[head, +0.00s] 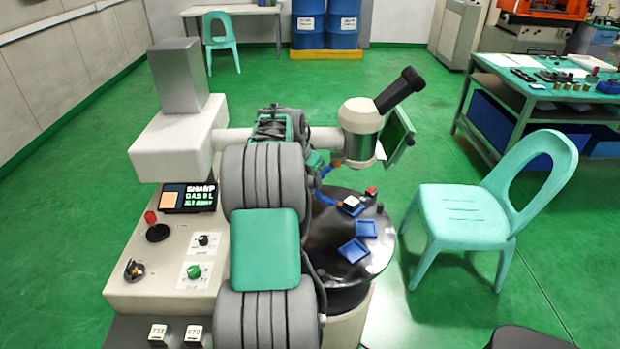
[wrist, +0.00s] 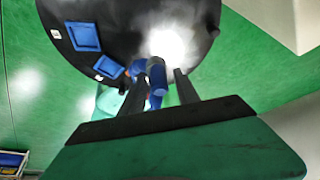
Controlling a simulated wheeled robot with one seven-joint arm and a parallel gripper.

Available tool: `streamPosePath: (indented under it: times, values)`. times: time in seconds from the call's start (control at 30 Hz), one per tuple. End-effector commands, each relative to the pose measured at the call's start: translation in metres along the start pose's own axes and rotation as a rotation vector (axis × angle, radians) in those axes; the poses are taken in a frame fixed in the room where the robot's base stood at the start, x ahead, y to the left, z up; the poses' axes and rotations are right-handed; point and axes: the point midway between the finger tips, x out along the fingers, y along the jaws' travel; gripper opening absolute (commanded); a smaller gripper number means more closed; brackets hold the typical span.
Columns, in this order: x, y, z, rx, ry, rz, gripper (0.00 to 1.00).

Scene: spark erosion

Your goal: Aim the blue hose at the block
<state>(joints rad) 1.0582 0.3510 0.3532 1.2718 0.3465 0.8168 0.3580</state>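The blue hose (head: 326,172) shows as a short blue piece above the round black table in the head view, partly hidden behind my arm. In the wrist view the blue hose (wrist: 157,78) lies between the two dark fingers of my gripper (wrist: 159,80). The fingers stand apart with gaps beside the hose, so my gripper looks open around it. In the head view my gripper is hidden behind my own arm. A small pale-topped block (head: 351,202) is on the black table; I cannot tell for sure that it is the task's block.
The round black table (head: 383,251) carries blue trays (head: 354,250) and a small red-topped item (head: 371,191). A pale machine head with a dark eyepiece (head: 400,90) stands above it. A green chair (head: 465,205) is to the right.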

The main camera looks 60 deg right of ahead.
Motion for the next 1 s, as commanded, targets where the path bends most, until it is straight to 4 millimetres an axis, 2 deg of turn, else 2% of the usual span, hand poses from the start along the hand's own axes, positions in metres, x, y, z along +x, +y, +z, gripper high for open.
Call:
streamPosePath:
  times: [0.07, 0.43, 1.0]
  values:
    - [-0.0001, 0.0000, 0.0001, 0.000, 0.000, 0.000, 0.30]
    - [-0.0012, -0.0028, 0.0008, -0.005, 0.001, -0.004, 0.00]
    - [-0.0026, -0.0058, 0.0007, -0.011, 0.003, -0.009, 0.00]
